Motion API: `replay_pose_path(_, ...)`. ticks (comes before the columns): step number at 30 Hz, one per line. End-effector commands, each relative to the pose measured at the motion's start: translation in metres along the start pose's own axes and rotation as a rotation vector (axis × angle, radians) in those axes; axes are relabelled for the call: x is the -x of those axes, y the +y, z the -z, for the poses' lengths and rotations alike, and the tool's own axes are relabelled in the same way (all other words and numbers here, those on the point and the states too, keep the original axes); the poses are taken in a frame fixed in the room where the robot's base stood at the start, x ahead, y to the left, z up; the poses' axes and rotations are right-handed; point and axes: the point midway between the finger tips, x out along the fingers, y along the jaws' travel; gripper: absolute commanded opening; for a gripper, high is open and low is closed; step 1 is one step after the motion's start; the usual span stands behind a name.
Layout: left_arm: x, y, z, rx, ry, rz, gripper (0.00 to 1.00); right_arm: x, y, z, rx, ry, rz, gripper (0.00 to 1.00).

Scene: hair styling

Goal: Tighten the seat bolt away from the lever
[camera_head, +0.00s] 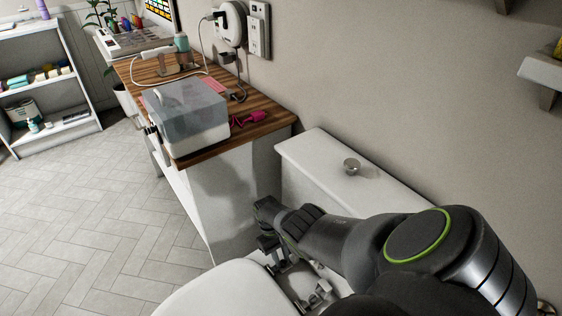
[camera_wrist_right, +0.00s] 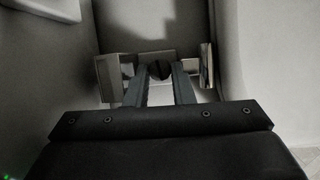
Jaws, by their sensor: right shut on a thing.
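The white toilet has a cistern (camera_head: 375,190) against the wall and a pale seat lid (camera_head: 222,290) in front. My right gripper (camera_head: 270,252) reaches down behind the lid at the side near the cabinet. In the right wrist view, its two fingers (camera_wrist_right: 160,88) are shut on the dark, slotted head of a seat bolt (camera_wrist_right: 160,69). Metal hinge parts (camera_wrist_right: 108,76) stand on both sides of the fingers. A second metal hinge fitting (camera_head: 317,296) shows under my right arm in the head view. I cannot make out the lever. My left gripper is out of view.
A round metal knob (camera_head: 351,167) sits on the cistern lid. A wood-topped cabinet (camera_head: 262,112) stands beside the toilet, holding a clear-lidded box (camera_head: 188,115), a pink item and cables. A shelf unit (camera_head: 40,75) stands far left. The tiled floor (camera_head: 80,220) is clear.

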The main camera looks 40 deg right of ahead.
Motion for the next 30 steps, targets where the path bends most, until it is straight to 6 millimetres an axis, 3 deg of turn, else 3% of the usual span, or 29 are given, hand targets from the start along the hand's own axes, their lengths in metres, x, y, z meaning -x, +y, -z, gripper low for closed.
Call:
replay_pose_path(9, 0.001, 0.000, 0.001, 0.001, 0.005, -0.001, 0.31, 0.002, 0.001, 0.001, -0.001, 0.001, -0.001, 0.00)
replay_pose_path(10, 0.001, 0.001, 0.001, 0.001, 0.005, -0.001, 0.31, 0.002, 0.001, 0.001, -0.001, 0.001, -0.001, 0.26)
replay_pose_path(12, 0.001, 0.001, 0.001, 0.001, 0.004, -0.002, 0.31, 0.001, 0.001, 0.001, -0.001, 0.001, -0.001, 0.31)
replay_pose_path(23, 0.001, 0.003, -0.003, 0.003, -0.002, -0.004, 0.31, 0.001, 0.000, 0.000, 0.037, 0.001, -0.016, 0.31)
replay_pose_path(30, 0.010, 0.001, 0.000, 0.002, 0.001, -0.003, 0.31, 0.002, -0.004, -0.002, 0.281, 0.005, -0.116, 0.31)
